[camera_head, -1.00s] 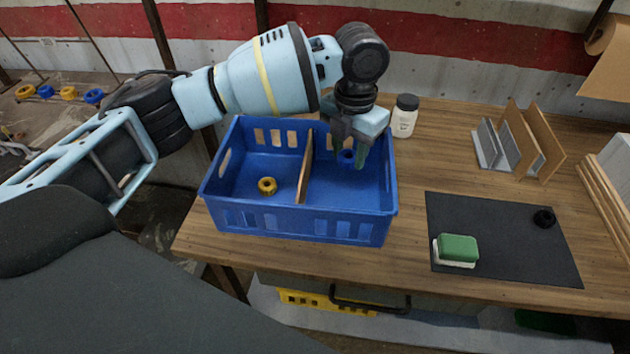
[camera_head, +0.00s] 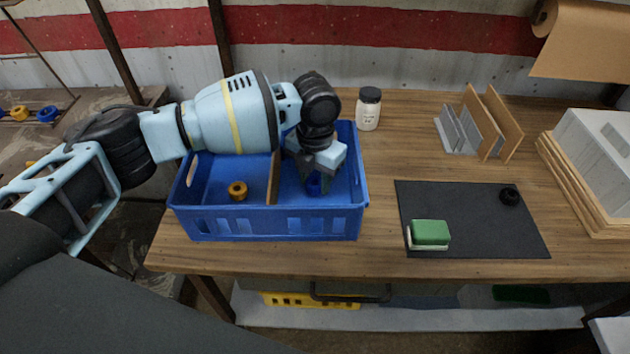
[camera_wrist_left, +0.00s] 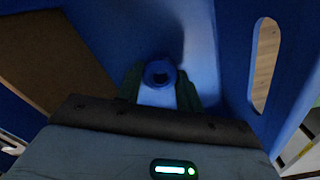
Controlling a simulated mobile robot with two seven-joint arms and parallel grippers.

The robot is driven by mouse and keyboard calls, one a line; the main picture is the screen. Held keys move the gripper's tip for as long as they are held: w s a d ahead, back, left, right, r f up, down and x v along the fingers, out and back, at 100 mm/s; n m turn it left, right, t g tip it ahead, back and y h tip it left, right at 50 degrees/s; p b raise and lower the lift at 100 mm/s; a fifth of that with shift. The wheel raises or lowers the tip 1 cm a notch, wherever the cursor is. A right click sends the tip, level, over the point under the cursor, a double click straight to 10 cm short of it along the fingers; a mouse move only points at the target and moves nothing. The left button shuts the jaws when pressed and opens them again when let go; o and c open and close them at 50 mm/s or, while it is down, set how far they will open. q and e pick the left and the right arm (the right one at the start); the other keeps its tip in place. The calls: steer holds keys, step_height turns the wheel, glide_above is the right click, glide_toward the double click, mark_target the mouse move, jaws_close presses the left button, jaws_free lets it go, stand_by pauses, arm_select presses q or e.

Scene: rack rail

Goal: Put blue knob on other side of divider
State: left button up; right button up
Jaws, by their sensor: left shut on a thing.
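The blue knob (camera_head: 314,185) is in the right compartment of the blue crate (camera_head: 270,222), between the fingers of my left gripper (camera_head: 313,182). In the left wrist view the blue knob (camera_wrist_left: 160,74) sits between the two dark green fingertips (camera_wrist_left: 161,92), with its round hole facing up. The left gripper is shut on it, low inside the crate; whether the knob touches the floor I cannot tell. The brown divider (camera_head: 273,178) stands to the left of the gripper and also shows in the left wrist view (camera_wrist_left: 50,55). My right gripper is out of view.
An orange-yellow knob (camera_head: 238,190) lies in the crate's left compartment. A dark mat (camera_head: 470,225) to the right holds a green-and-white block (camera_head: 430,234) and a black knob (camera_head: 509,196). Upright panels (camera_head: 480,125) stand at the back right.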

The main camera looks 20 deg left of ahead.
mark_target(316, 182)
arm_select(q)
steer(key=shift+f, duration=0.7)
steer(key=shift+f, duration=0.1)
steer(key=o, duration=1)
step_height(316, 182, up, 12)
steer(key=shift+r, duration=0.1)
